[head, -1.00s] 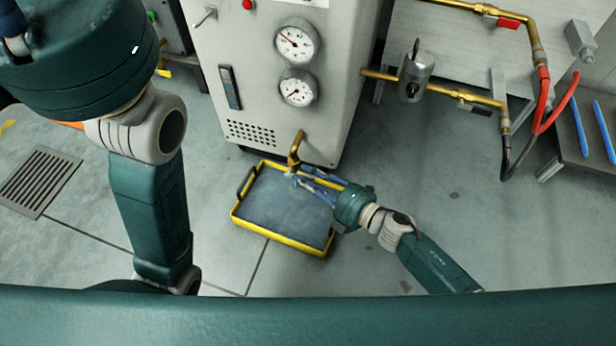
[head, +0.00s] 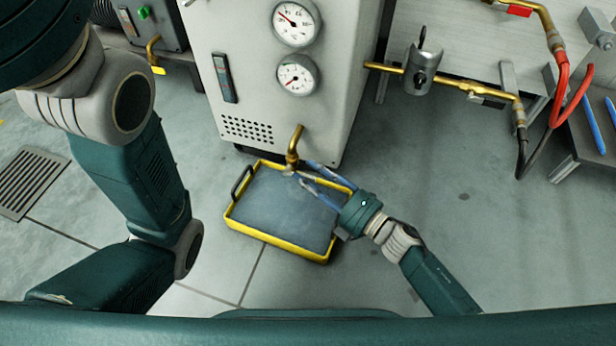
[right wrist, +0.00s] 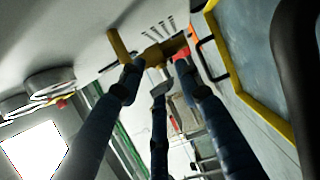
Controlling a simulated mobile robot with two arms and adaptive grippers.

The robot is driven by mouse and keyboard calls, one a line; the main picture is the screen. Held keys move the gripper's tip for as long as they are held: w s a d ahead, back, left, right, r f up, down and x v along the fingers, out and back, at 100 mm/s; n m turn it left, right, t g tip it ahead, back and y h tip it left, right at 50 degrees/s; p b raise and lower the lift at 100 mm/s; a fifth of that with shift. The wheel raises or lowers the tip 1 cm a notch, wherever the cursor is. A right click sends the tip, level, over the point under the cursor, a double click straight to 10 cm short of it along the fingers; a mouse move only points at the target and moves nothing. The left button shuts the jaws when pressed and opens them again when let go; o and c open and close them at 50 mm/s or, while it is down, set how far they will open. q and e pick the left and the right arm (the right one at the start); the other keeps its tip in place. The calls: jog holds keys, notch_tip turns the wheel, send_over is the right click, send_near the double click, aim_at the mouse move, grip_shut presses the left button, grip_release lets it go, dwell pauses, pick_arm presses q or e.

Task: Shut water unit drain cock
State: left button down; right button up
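The water unit (head: 262,75) is a pale grey cabinet with two round gauges. Its brass drain pipe (head: 294,146) comes out low on the front above a yellow-rimmed tray (head: 280,246). In the right wrist view brass fittings (right wrist: 119,46) and a red-orange part (right wrist: 181,52) show just beyond my fingertips; I cannot tell whether the red part is the cock's handle. My right gripper (head: 300,168) has its blue fingers spread apart, close below the pipe's end; the wrist view (right wrist: 157,80) shows nothing clearly clamped, and contact is unclear. My left gripper is out of view.
A brass line with a grey valve body (head: 420,70) and red and black hoses (head: 557,95) is at the right. Another brass outlet (head: 153,50) is at the upper left. A floor drain grate (head: 28,180) lies at the left.

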jog(key=shift+s+a+f, duration=0.1)
jog(key=shift+s+f, duration=0.05)
jog(key=shift+s, duration=0.05)
jog(key=v, duration=1.2)
